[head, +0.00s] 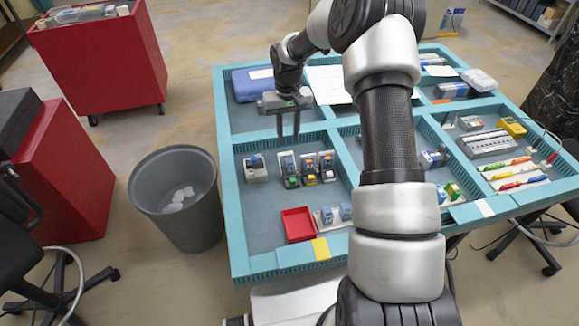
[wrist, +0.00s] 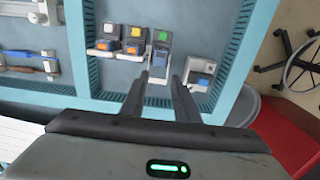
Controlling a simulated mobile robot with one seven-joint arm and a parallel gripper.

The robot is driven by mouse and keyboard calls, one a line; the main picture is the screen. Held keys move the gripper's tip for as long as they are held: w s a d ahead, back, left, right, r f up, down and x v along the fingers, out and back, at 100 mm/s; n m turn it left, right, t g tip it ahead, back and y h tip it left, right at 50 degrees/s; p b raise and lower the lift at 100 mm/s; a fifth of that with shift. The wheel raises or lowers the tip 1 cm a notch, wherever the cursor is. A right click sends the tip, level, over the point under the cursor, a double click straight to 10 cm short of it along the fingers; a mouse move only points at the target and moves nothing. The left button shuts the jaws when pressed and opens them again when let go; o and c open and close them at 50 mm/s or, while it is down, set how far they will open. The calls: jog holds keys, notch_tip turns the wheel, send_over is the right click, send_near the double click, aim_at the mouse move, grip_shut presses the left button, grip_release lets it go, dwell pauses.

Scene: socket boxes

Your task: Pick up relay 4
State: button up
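My gripper (head: 288,136) hangs above the upper part of the front-left compartment, fingers down, open and empty. Three sockets with relays stand in a row: one with a green part (head: 289,170), one with a yellow part (head: 308,169) and one with an orange part (head: 327,167). A separate white socket (head: 256,168) with a blue part stands to their left; it also shows in the wrist view (wrist: 199,73). I cannot read any number, so I cannot tell which is relay 4.
Teal dividers (head: 270,136) separate the compartments. A blue case (head: 252,86) lies behind my gripper. A grey bin (head: 180,205) stands left of the table.

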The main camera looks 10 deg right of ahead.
aim_at(289, 161)
notch_tip(289, 161, down, 7)
jog(key=shift+r+b, duration=0.1)
jog(key=shift+b, duration=0.95)
jog(key=f, duration=0.2)
jog(key=s+f+b, duration=0.1)
jog(key=f, duration=0.1)
jog(key=shift+d+f+b, duration=0.1)
jog(key=shift+f+b, duration=0.2)
jog(key=shift+f, duration=0.05)
jog(key=shift+w+f, duration=0.1)
jog(key=shift+f, duration=0.25)
jog(key=shift+c, duration=0.4)
grip_shut()
